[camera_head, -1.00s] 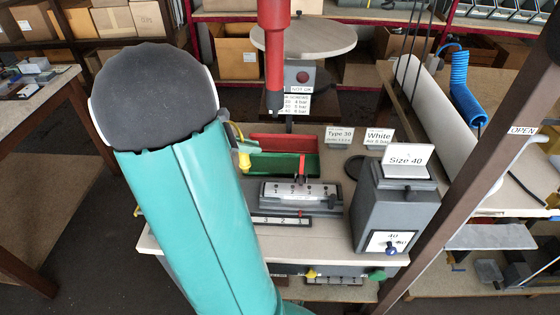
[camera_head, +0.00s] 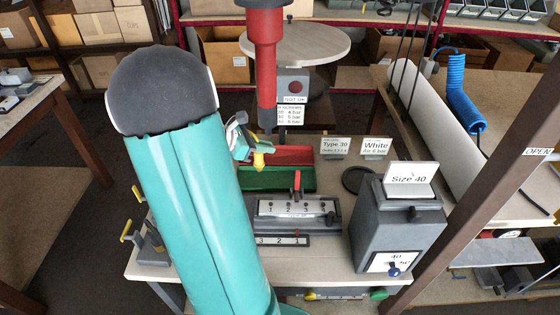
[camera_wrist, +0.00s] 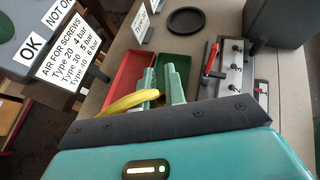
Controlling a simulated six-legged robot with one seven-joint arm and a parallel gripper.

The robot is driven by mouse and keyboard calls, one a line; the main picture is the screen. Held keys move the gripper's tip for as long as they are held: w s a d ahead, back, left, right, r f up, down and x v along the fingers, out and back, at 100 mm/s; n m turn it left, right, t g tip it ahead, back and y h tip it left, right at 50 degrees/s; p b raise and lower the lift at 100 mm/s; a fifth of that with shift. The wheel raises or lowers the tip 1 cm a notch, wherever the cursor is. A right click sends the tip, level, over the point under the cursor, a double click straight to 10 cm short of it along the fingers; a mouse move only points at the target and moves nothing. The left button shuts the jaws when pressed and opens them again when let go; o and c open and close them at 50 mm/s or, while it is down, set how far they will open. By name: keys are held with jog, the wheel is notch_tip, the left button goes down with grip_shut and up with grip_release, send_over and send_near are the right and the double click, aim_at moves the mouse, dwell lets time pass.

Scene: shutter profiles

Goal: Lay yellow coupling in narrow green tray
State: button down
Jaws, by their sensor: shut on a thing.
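My gripper (camera_head: 247,146) is shut on the yellow coupling (camera_head: 258,160), which hangs at the left end of the trays in the head view. In the wrist view the yellow coupling (camera_wrist: 130,103) sticks out to the left of the pale green fingers (camera_wrist: 168,85). The narrow green tray (camera_head: 272,181) lies in front of the red tray (camera_head: 290,155) on the bench. In the wrist view the green tray (camera_wrist: 177,64) is right of the red tray (camera_wrist: 133,72). The coupling appears above the trays' near end there; its exact height is unclear. My arm hides part of the bench.
A grey numbered fixture (camera_head: 292,212) with a red lever stands in front of the green tray. The grey Size 40 box (camera_head: 397,230) is at right, beside a black round dish (camera_head: 357,180).

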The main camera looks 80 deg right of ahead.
jog(key=s+d+f, duration=0.1)
jog(key=f, duration=0.2)
jog(key=s+d+f, duration=0.1)
jog(key=d+f, duration=0.1)
jog(key=f, duration=0.1)
jog(key=s+d+f, duration=0.1)
jog(key=d+f, duration=0.1)
jog(key=f, duration=0.1)
jog(key=shift+s+d+f, duration=0.2)
jog(key=shift+s+f, duration=0.1)
jog(key=shift+f, duration=0.05)
jog(key=c, duration=1.5)
grip_release()
jog(key=shift+o, duration=0.2)
jog(key=v, duration=1.2)
